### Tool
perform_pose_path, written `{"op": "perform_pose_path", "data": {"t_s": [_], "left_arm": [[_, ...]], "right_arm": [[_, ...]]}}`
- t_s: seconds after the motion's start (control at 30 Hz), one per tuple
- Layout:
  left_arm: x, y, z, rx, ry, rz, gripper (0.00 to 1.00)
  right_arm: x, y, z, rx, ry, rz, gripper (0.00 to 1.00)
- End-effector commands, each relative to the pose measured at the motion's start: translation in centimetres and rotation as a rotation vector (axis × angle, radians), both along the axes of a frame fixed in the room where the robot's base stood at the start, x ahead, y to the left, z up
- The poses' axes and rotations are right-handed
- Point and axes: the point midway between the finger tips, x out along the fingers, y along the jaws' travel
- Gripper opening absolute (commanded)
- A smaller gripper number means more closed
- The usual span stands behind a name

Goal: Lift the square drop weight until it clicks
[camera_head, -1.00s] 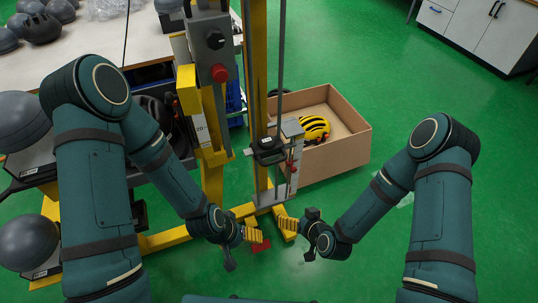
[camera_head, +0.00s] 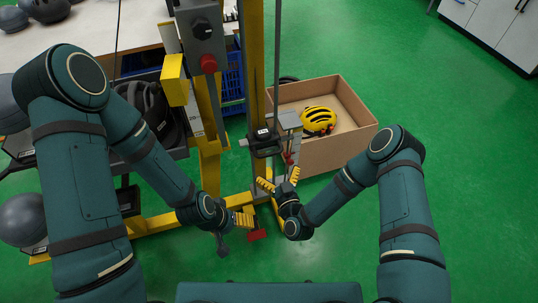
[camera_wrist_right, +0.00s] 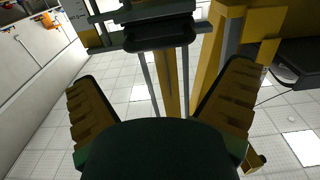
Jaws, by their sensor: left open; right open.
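The square drop weight (camera_head: 264,142) is a dark block on the vertical rail of the yellow drop tower (camera_head: 256,60). In the right wrist view its dark underside (camera_wrist_right: 158,34) shows at the top, beyond the fingers. My right gripper (camera_head: 280,180) is open and empty, its yellow fingers spread and pointing up, a little below the weight and apart from it. My left gripper (camera_head: 246,220) is open and empty, lower down near the tower's base, left of the right gripper.
A cardboard box (camera_head: 345,150) with a yellow helmet (camera_head: 318,121) stands behind and right of the tower. A control box with a red button (camera_head: 208,64) is on the tower's left. Dark helmets (camera_head: 150,105) lie at the left. Green floor (camera_head: 480,190) is clear at right.

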Motion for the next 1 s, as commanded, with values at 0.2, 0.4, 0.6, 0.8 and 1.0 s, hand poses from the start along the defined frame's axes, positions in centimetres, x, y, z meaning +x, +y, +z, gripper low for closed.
{"op": "perform_pose_path", "data": {"t_s": [0.2,0.4,0.6,0.8,1.0], "left_arm": [[0.2,0.0,-0.8,0.001,-0.004,0.000,0.74],[0.2,0.0,-1.2,0.001,-0.006,0.001,0.74],[0.3,0.0,-1.3,0.001,-0.007,0.002,0.74],[0.3,0.0,-1.3,0.001,-0.007,0.002,0.74],[0.3,0.0,-1.3,0.001,-0.007,0.002,0.74]], "right_arm": [[4.1,1.3,0.0,-0.001,-0.004,-0.001,1.00],[6.6,2.1,-0.1,0.000,-0.001,0.000,1.00],[7.6,2.4,0.0,0.001,0.001,0.000,1.00],[7.7,2.5,0.0,0.001,0.001,0.000,1.00],[7.7,2.5,0.0,0.001,0.001,0.000,0.51]]}}
